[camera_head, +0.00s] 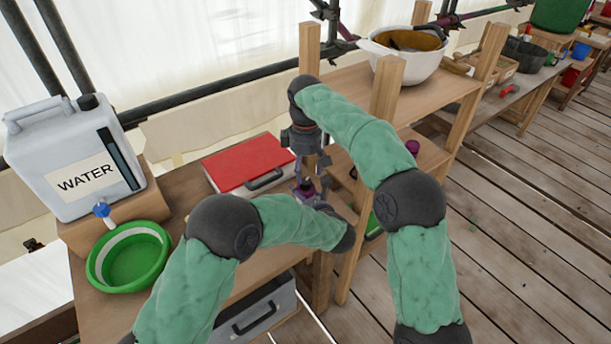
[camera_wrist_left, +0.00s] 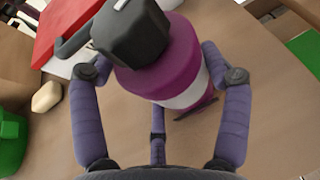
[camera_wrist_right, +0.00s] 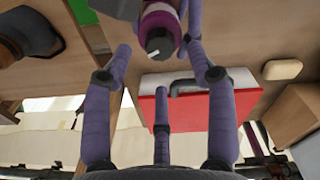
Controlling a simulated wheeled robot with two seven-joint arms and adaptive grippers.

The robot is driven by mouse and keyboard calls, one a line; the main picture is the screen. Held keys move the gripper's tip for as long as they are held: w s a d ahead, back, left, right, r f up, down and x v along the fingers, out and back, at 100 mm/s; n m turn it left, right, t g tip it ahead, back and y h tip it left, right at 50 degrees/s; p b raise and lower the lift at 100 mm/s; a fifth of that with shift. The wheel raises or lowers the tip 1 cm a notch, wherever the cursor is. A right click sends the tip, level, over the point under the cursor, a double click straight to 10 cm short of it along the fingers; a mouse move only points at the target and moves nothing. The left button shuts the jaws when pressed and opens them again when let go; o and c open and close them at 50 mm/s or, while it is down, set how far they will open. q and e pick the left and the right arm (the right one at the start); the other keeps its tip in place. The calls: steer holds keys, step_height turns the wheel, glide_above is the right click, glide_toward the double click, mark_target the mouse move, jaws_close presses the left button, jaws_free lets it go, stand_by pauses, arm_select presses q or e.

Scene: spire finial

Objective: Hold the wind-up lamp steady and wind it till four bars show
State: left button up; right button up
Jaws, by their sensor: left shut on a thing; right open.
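The wind-up lamp is a purple cylinder with a white band and a dark grey end, seen closely in the left wrist view (camera_wrist_left: 165,75). My left gripper (camera_wrist_left: 163,78) is shut around its body, above the wooden table. In the head view the lamp (camera_head: 306,188) is small and partly hidden by my arms. My right gripper (camera_head: 311,168) is above it, pointing down. In the right wrist view the lamp (camera_wrist_right: 160,22) lies between the spread fingers of my right gripper (camera_wrist_right: 159,50), with its dark grey end towards them. I cannot make out any bars.
A red case (camera_head: 245,160) lies behind the lamp. A green basin (camera_head: 128,258) and a water canister (camera_head: 72,158) stand at the left. Wooden shelf posts (camera_head: 386,75) rise close on the right, with a white bowl (camera_head: 412,62) on the shelf. A pale bar (camera_wrist_left: 47,97) lies nearby.

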mark_target(306, 181)
steer(key=shift+r, duration=1.9)
step_height(306, 181, down, 8)
steer(key=n, duration=0.4)
steer(key=shift+r, duration=0.1)
steer(key=shift+c, duration=0.3)
jaws_close()
